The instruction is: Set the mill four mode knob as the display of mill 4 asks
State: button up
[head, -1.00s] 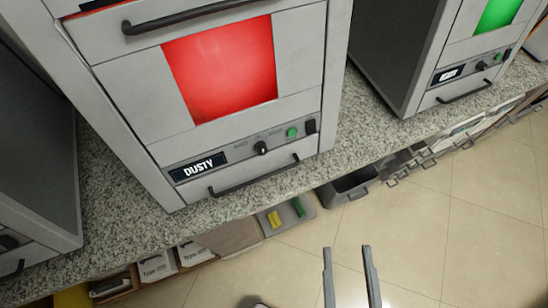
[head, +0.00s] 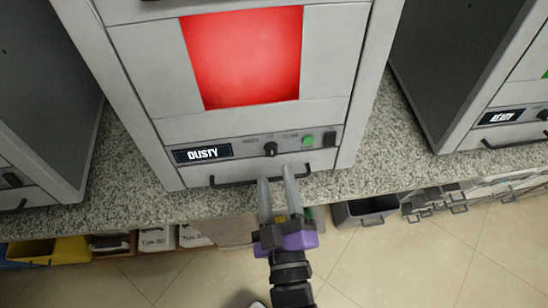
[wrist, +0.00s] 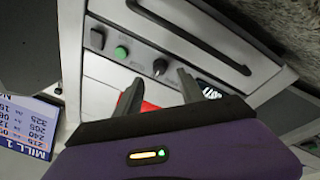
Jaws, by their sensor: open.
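A grey mill front in the middle of the head view has a display (head: 202,154) reading "DUSTY" under a red-lit window (head: 243,56). A dark mode knob (head: 270,149) sits right of the display, with small, hard-to-read labels around it; its pointer direction is unclear. The knob also shows in the wrist view (wrist: 160,67), just beyond and between the fingertips. My gripper (head: 277,174) is open and empty, its fingertips over the bar handle's area, below the knob in the head view and apart from it. No mill number is readable on this front.
A bar handle (head: 232,181) runs under the knob panel. A green button (head: 308,141) and a black switch (head: 329,138) sit right of the knob. Other mills stand left and right on the speckled counter (head: 130,195). A blue "MILL 1" screen (wrist: 35,125) shows in the wrist view.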

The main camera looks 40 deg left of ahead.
aim_at(272, 155)
jog(key=shift+x, duration=2.4)
grip_shut()
